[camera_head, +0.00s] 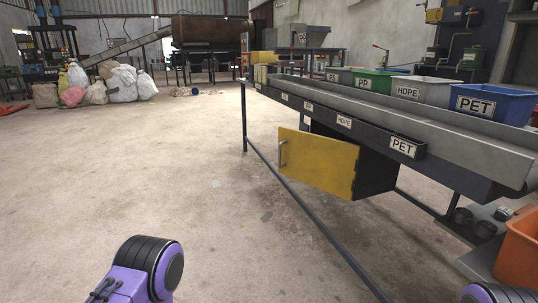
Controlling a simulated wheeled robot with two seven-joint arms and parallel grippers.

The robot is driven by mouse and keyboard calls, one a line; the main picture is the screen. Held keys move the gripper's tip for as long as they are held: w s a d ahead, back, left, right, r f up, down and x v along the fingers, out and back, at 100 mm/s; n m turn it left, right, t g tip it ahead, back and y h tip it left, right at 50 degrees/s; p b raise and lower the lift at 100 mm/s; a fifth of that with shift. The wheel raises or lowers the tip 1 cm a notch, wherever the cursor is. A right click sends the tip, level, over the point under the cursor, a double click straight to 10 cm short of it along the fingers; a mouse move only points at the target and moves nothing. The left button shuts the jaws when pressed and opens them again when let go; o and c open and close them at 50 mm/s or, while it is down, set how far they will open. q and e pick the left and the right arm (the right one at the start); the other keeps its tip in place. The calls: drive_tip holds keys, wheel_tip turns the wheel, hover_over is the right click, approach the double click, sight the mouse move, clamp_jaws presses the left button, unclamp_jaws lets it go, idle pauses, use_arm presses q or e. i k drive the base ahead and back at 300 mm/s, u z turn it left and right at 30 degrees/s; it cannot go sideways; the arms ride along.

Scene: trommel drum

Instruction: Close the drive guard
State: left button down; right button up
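The drive guard (317,162) is a yellow panel door under the sorting line, right of the picture's middle. Its grey handle (282,152) is on the left edge. Its right edge meets a dark box (377,170) hung under the line. The handle side reaches left past the box and appears to stand away from it, so the guard looks open; the exact angle is hard to tell. Neither gripper shows. Only purple and black links of my arms show at the bottom left and bottom right corners, well apart from the guard.
A thin frame bar (318,222) runs low in front of the guard. An orange bin (519,250) stands at right. Floor at left is clear; sacks (122,84) lie far back.

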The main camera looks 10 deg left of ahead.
sight(330, 165)
drive_tip(key=u, duration=0.9)
drive_tip(key=i, duration=1.25)
drive_tip(key=z, duration=0.35)
drive_tip(key=i, duration=0.8)
drive_tip(key=z, duration=0.7)
